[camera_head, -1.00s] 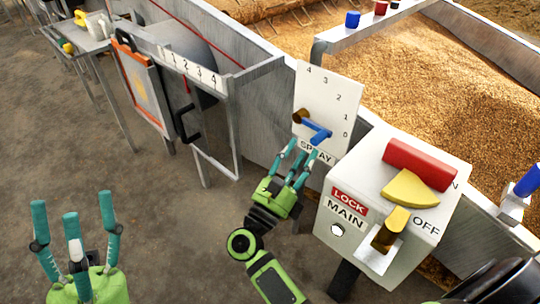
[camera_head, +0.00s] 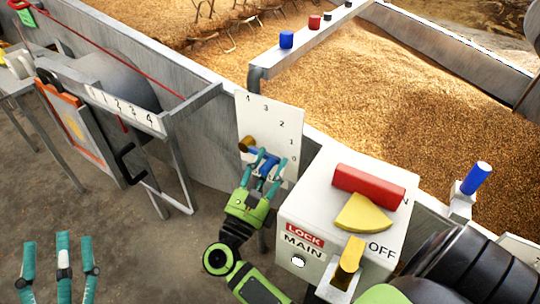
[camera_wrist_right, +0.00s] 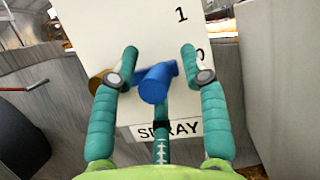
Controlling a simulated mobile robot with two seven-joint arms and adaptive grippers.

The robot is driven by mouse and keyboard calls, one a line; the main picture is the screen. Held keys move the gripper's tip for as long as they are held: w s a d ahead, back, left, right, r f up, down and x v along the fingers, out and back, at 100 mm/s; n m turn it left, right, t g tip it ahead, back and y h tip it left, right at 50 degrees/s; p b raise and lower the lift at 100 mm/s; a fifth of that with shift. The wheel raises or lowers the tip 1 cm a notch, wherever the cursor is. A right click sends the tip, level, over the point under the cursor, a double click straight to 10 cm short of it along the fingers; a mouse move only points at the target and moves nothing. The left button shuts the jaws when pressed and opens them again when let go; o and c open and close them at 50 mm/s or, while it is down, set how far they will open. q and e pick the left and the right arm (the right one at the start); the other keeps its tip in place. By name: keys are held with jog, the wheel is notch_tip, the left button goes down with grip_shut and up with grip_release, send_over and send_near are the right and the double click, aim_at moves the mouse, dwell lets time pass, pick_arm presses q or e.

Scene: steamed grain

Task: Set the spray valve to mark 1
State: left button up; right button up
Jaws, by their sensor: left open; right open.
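The spray valve panel (camera_head: 262,118) is a white plate with marks 0 to 4 running from lower right to upper left. Its blue handle (camera_head: 265,161) sits on a brass stem (camera_head: 246,144) and points right, near mark 0. My right gripper (camera_head: 268,160) is open at the handle. In the right wrist view, the handle's blue end (camera_wrist_right: 155,84) lies between the spread teal fingers of the right gripper (camera_wrist_right: 159,55), with gaps on both sides. Contact with the third finger below it is unclear. My left gripper (camera_head: 60,250) is open and empty at the lower left.
A white MAIN box (camera_head: 335,210) with a red LOCK label, red bar and yellow handle (camera_head: 348,258) stands close right of my right gripper. A grain trough wall (camera_head: 205,150) runs behind. A metal frame with numbers (camera_head: 125,112) stands left.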

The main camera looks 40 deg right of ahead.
pick_arm(q)
jog(key=shift+w+f+g+y, duration=0.4)
jog(key=shift+w+f+g, duration=0.15)
jog(key=shift+f, duration=0.3)
pick_arm(e)
jog(key=shift+d+r, duration=0.1)
jog(key=shift+d, duration=0.1)
